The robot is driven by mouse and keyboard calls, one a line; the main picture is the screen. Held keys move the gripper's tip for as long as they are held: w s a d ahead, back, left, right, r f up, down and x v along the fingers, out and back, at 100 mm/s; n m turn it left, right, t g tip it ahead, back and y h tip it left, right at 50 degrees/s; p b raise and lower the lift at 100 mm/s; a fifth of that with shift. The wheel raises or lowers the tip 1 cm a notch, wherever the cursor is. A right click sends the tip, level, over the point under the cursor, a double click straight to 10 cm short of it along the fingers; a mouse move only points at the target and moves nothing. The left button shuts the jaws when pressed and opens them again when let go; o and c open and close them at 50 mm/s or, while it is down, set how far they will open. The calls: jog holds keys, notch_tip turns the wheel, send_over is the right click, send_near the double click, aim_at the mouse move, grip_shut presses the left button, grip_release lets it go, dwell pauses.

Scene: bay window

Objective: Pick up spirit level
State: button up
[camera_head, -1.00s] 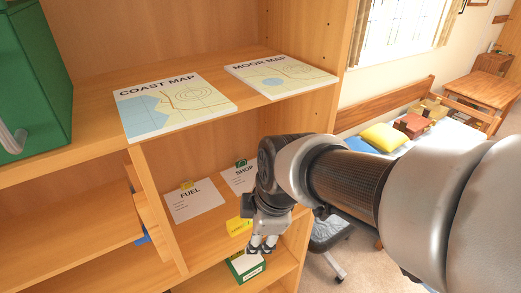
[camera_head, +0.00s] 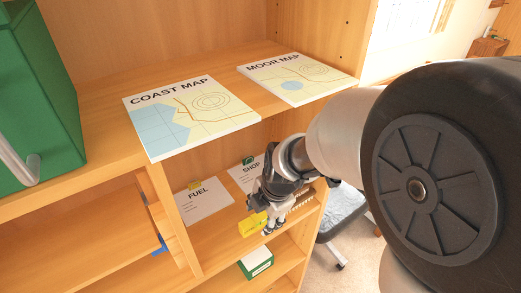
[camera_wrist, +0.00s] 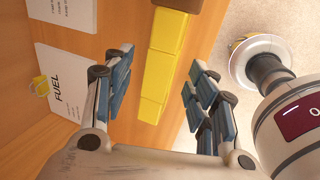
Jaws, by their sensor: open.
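A long yellow bar (camera_wrist: 160,65), which looks like the spirit level, lies on a wooden shelf. Its yellow end (camera_head: 253,224) shows in the head view, and my arm hides part of the rest. My gripper (camera_wrist: 160,72) is open, with one finger on each side of the bar in the wrist view. I cannot tell whether the fingertips reach down beside it or touch it. In the head view my gripper (camera_head: 267,222) is at the bar's near end.
A FUEL sheet (camera_head: 204,203) and a SHOP sheet (camera_head: 243,175) lie on the same shelf. Above are the coast map (camera_head: 190,115) and the moor map (camera_head: 296,78). A green box (camera_head: 40,100) stands at left. A smaller green box (camera_head: 256,263) sits below.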

jog(key=shift+f, duration=0.2)
jog(key=shift+c, duration=0.4)
grip_shut()
